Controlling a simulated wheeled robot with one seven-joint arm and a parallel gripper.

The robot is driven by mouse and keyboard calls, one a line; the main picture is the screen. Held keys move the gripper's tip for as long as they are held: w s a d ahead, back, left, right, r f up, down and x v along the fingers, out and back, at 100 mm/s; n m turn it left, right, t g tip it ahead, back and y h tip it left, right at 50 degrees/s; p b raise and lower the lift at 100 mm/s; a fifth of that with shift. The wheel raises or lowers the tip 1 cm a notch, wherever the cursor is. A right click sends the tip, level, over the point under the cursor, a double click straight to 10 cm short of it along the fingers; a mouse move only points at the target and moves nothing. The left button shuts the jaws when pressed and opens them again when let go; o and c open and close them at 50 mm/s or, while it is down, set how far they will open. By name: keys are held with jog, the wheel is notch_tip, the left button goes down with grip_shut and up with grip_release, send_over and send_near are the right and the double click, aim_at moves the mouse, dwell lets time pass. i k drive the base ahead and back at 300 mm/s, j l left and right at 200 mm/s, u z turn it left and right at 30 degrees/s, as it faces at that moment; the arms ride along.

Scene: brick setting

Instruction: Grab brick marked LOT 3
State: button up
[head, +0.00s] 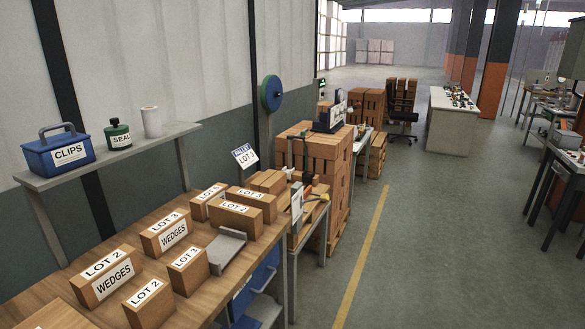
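Several brown bricks with white labels stand on a wooden workbench (45,292) at the lower left of the head view. One small brick marked LOT 3 (188,278) stands near the bench's front edge. A larger brick marked LOT 3 (152,247) also carries a WEDGES label and stands behind it. A WEDGES brick marked LOT 2 (88,294) and a small LOT 2 brick (148,314) are nearer to me. Another LOT 2 brick (240,222) stands farther along. My gripper is not in view.
A grey metal tray (224,254) lies beside the small LOT 3 brick. A card reading LOT 3 (245,157) stands at the bench's far end. A wall shelf (110,157) above holds a blue CLIPS box (58,152). The floor (420,250) right of the bench is clear.

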aim_at(268, 203)
jog(key=i+u, duration=0.25)
jog(key=i, duration=0.2)
jog(key=i+l+u, duration=0.15)
jog(key=i+u, duration=0.15)
jog(key=i, duration=0.2)
jog(key=i+l+u, duration=0.25)
jog(key=i, duration=0.2)
